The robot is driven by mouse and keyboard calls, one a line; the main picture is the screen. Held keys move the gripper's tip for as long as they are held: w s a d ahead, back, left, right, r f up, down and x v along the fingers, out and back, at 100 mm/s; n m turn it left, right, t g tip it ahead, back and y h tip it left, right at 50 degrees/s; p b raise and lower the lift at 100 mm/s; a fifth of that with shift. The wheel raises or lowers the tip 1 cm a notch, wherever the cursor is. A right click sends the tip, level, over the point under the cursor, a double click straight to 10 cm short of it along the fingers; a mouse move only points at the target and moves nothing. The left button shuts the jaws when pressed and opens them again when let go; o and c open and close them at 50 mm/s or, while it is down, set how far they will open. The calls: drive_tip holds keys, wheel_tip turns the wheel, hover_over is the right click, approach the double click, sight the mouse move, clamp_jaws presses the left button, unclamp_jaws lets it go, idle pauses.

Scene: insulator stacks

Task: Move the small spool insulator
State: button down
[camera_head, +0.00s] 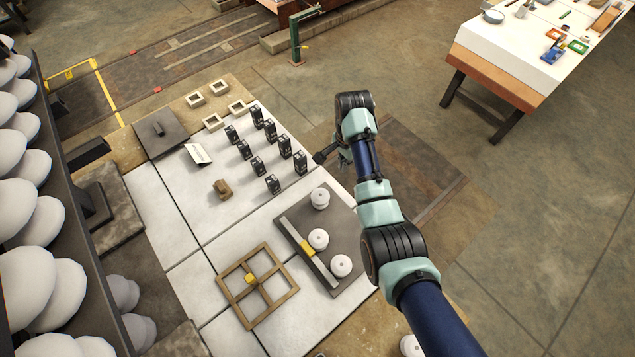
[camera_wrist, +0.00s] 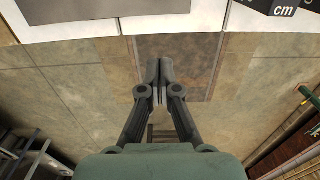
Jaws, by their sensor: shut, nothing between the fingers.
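Three white spool insulators stand on a dark grey plate (camera_head: 290,222) in the head view. One is at the back (camera_head: 320,198), one in the middle (camera_head: 318,239) and one at the front (camera_head: 341,265). They look alike in size, so I cannot tell which is the small one. My gripper (camera_head: 322,157) is beyond the plate, at the right edge of the white slabs and apart from the spools. In the wrist view its fingers (camera_wrist: 153,70) are together with nothing between them, above bare floor. No spool shows in the wrist view.
Several black boxes (camera_head: 257,165) stand close left of my gripper. A wooden four-compartment frame (camera_head: 231,308) lies left of the plate. A bar with a yellow block (camera_head: 307,247) runs along the plate. A brown block (camera_head: 222,189) sits on the slabs. A table (camera_head: 500,65) is far right.

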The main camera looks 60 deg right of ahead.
sight(320, 199)
wheel_tip(320, 199, down, 9)
drive_tip(key=b, duration=0.3)
drive_tip(key=shift+a, duration=0.1)
drive_tip(key=a, duration=0.1)
drive_tip(key=w+a, duration=0.1)
drive_tip(key=shift+w+a+f, duration=0.15)
drive_tip(key=shift+a+f, duration=0.15)
drive_tip(key=shift+a, duration=0.1)
drive_tip(key=shift+w+a, duration=0.15)
drive_tip(key=shift+a, duration=0.3)
drive_tip(key=shift+r, duration=0.1)
